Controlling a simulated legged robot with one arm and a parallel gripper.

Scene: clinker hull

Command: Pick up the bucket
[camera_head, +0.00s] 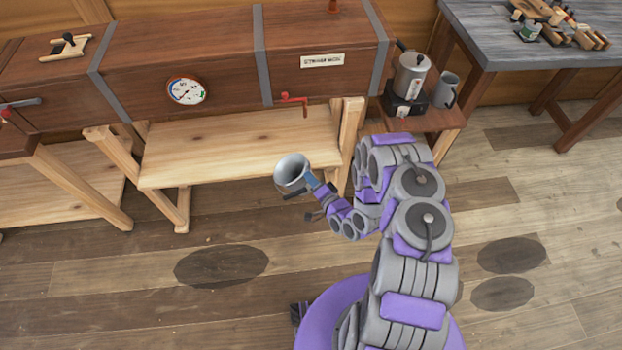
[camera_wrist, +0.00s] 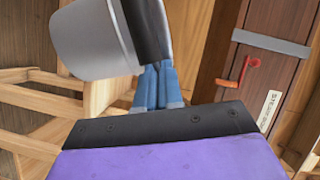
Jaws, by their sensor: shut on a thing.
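A small grey metal bucket (camera_head: 292,170) is in the head view, held up in front of the wooden bench, its open mouth tilted up and toward the left. My gripper (camera_head: 309,184) is shut on the bucket at its right side. In the wrist view the bucket (camera_wrist: 95,40) fills the upper left, with a dark band along its right edge. Blue fingers of my gripper (camera_wrist: 158,85) show just below it. The exact contact between the fingers and the bucket is partly hidden.
A long wooden steam box (camera_head: 220,60) with a gauge (camera_head: 187,91) and a red valve handle (camera_head: 291,98) rests on trestles over a low shelf (camera_head: 235,150). A grey table (camera_head: 530,45) holds tools. The floor at front left is clear.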

